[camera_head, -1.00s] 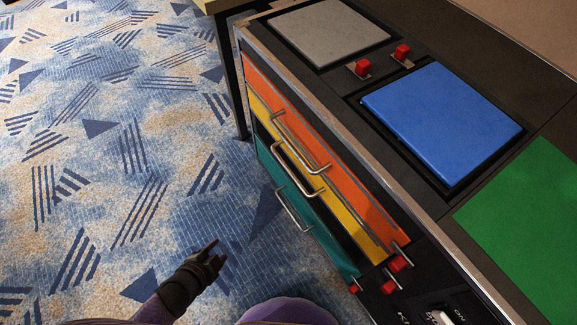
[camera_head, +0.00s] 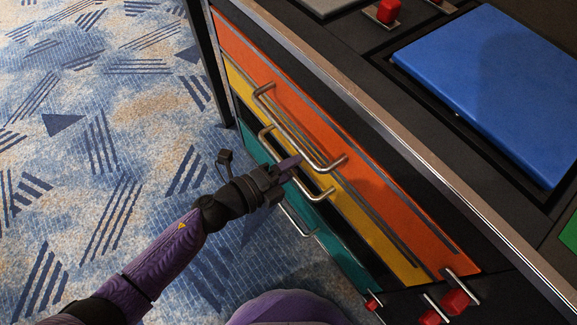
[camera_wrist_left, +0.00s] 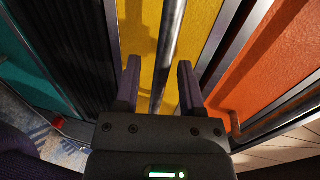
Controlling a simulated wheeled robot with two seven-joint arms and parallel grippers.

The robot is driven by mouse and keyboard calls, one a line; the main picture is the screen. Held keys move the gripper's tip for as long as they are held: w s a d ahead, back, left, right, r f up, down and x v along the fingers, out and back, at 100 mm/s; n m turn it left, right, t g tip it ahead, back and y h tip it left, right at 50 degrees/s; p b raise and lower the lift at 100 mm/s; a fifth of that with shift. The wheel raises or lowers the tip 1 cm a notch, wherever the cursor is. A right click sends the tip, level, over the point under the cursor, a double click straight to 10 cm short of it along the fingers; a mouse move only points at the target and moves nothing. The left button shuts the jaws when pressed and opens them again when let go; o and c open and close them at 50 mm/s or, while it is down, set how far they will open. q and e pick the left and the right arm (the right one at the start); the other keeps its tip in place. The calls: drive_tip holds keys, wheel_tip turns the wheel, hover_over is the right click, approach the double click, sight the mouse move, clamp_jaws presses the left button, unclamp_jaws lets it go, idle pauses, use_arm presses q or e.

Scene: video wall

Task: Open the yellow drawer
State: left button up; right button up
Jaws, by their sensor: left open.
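The yellow drawer (camera_head: 372,236) lies between the orange and teal fronts and looks shut. Its metal bar handle (camera_head: 316,195) is partly covered by my left gripper (camera_head: 284,172). In the left wrist view, the open left gripper (camera_wrist_left: 158,78) faces the yellow front (camera_wrist_left: 198,30), and the handle bar (camera_wrist_left: 171,35) runs between its two fingers. No grip on the bar shows. My right gripper is in neither view.
The orange drawer (camera_head: 400,205), with its own bar handle (camera_head: 300,140), is just above. The teal drawer (camera_head: 335,258) is below. Red knobs (camera_head: 455,301) sit at the near end. A blue panel (camera_head: 490,80) is on top. Carpeted floor (camera_head: 90,150) is clear at left.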

use_arm(q)
clamp_jaws()
idle(1.4)
